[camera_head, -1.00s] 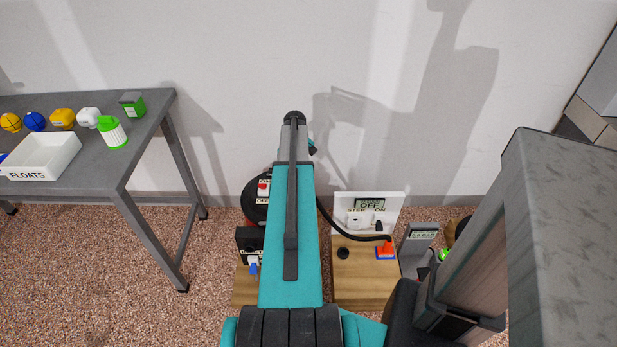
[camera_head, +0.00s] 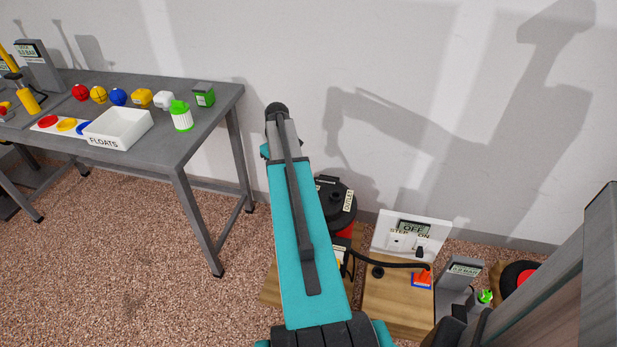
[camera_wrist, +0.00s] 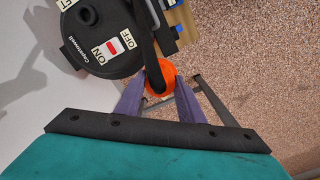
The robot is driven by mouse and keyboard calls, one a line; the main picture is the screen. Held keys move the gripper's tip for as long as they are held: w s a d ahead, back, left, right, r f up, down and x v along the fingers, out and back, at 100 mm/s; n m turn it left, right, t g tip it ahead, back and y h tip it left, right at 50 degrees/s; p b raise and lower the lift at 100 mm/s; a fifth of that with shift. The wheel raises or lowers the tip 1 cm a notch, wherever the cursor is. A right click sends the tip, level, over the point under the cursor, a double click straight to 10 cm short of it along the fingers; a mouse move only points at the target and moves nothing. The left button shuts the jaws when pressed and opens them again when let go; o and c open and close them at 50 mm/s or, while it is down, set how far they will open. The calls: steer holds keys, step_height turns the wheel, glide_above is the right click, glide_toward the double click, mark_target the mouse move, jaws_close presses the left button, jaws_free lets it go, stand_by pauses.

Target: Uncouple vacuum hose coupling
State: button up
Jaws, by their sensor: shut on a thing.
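An orange round part (camera_wrist: 160,77), which looks like the hose coupling, sits at the end of a thick black tube (camera_wrist: 147,40) in the wrist view. My gripper (camera_wrist: 157,92) has its two purple fingers closed on either side of this orange part. The black vacuum lid (camera_wrist: 100,35), with a red ON/OFF switch, lies just left of the tube. In the head view the vacuum (camera_head: 335,205) shows a black top and a red drum, partly behind my arm. My gripper is hidden there. Whether the coupling's halves are joined is hard to tell.
A wooden board (camera_head: 385,305) carries a white switch panel (camera_head: 412,235) reading OFF, a thin black cable (camera_head: 390,263) and an orange plug on a blue base (camera_head: 422,281). Speckled floor between is clear.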

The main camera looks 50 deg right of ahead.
steer(key=w+a+r+n, duration=0.1)
steer(key=w+a+r, duration=0.25)
steer(key=a, duration=0.45)
steer(key=w+a+r+n, duration=0.2)
steer(key=w+a, duration=0.3)
steer(key=a, duration=0.3)
steer(key=w+a+r+n, duration=0.1)
steer(key=w+a+r, duration=0.25)
steer(key=a, duration=0.45)
steer(key=w+a+r+n, duration=0.1)
steer(key=a+r+n, duration=0.1)
steer(key=a, duration=1)
steer(key=a+r+n, duration=0.2)
steer(key=a+r, duration=0.3)
steer(key=a, duration=0.7)
steer(key=shift+w+a+r, duration=0.15)
steer(key=shift+w+a, duration=0.2)
steer(key=shift+d, duration=0.2)
